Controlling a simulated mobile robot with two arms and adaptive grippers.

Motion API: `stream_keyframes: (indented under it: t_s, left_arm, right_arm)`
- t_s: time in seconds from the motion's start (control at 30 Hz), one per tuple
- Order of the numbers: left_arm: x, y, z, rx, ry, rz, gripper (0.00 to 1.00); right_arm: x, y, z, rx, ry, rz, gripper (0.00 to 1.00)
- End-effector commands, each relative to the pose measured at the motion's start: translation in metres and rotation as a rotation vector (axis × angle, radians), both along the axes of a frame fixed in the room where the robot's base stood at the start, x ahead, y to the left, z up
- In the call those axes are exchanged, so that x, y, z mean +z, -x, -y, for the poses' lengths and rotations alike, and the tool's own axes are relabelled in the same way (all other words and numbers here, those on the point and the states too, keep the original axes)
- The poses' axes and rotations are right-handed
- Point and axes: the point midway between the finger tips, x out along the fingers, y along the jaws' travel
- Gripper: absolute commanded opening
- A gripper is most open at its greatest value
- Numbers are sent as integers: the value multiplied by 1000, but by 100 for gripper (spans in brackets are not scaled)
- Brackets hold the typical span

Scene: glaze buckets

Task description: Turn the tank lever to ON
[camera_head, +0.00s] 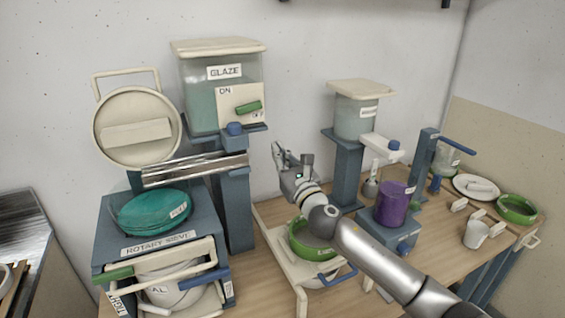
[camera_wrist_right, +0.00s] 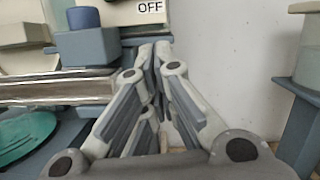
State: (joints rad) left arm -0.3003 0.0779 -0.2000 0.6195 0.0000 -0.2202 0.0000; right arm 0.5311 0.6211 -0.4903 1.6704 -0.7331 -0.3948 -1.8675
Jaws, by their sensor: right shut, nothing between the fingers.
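The glaze tank (camera_head: 199,104) is a clear box with a cream lid, holding pale green liquid, high on a blue stand. On its front is a cream plate (camera_head: 226,106) marked ON at upper left and OFF at lower right. The green lever (camera_head: 248,107) lies nearly level across the plate, its right end a little higher and above the OFF mark. My right gripper (camera_head: 278,150) is shut and empty, below and right of the lever, apart from it. In the wrist view the closed fingers (camera_wrist_right: 153,50) point up near the OFF label (camera_wrist_right: 150,7); the lever is out of that view.
A blue knob (camera_head: 235,128) sits under the tank, above a metal chute (camera_head: 195,168). The rotary sieve (camera_head: 158,240) with a raised round lid (camera_head: 137,125) stands left. A green-rimmed bucket (camera_head: 303,243) is under my right arm. A smaller tank (camera_head: 355,120) stands right.

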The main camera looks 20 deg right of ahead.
Motion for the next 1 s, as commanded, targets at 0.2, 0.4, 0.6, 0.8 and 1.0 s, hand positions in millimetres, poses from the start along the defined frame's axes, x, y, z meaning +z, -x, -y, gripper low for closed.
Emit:
stream_keyframes:
  t_s: [0.2, 0.4, 0.6, 0.8, 1.0]
  left_arm:
    - [-5, 0, 2, 1, 2, 1, 40]
    - [-5, 0, 1, 0, 1, 1, 40]
    - [-5, 0, -4, -2, -4, 1, 32]
    - [-5, 0, -4, -1, -4, 1, 7]
    - [-5, 0, -2, -1, -3, 1, 0]
  right_arm:
    - [-5, 16, 2, 0, 1, 0, 0]
    - [-4, 18, 2, -1, 0, 0, 0]
    - [-5, 18, 1, 0, -4, -1, 0]
    - [-33, 30, -3, 1, -206, -66, 0]
    - [-110, 72, -7, -59, -775, -237, 0]
